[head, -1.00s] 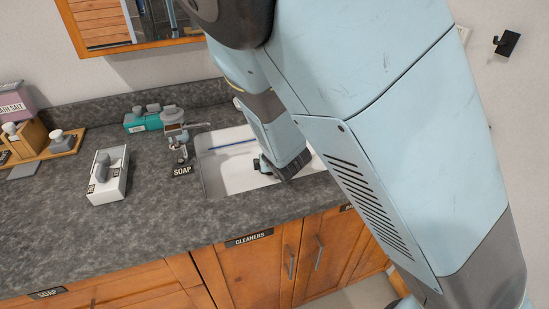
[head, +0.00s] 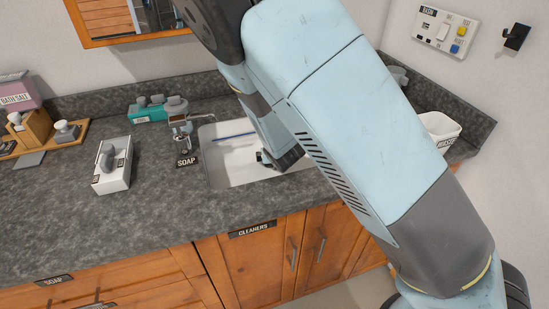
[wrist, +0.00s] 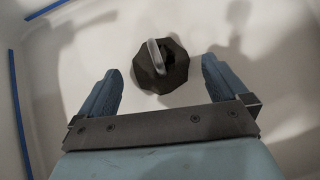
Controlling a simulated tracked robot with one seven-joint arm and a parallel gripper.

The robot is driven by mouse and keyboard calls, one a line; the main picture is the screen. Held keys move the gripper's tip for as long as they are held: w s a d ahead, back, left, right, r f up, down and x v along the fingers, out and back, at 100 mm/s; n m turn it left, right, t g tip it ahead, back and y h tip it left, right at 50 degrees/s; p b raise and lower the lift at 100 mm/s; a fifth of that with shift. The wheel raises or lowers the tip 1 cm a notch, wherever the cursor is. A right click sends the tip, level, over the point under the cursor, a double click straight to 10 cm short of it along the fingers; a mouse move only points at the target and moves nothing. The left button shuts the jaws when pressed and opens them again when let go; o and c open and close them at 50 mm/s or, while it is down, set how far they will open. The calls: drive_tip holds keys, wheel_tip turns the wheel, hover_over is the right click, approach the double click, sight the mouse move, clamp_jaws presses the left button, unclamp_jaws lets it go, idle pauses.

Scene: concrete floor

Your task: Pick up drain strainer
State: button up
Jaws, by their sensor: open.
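The drain strainer (wrist: 174,78) is a dark, many-sided piece with a light grey upright handle (wrist: 155,57). It lies on the white floor of the sink (head: 228,165). In the wrist view my gripper (wrist: 160,78) is open, with one blue finger on each side of the strainer's near edge. The strainer sits between and slightly beyond the fingertips, with a gap on both sides. In the head view my gripper (head: 268,160) is down inside the sink, and my arm hides the sink's right part and the strainer.
Blue strips (wrist: 18,105) run along the sink in the wrist view. A faucet (head: 181,132) stands at the sink's back left. A white box with a grey handle (head: 112,166) stands left on the counter. A white bin (head: 440,130) stands right. The front counter is clear.

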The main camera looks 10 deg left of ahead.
drive_tip(key=shift+x, duration=1.3)
drive_tip(key=c, duration=1.2)
drive_tip(key=shift+r, duration=0.15)
drive_tip(key=shift+c, duration=0.2)
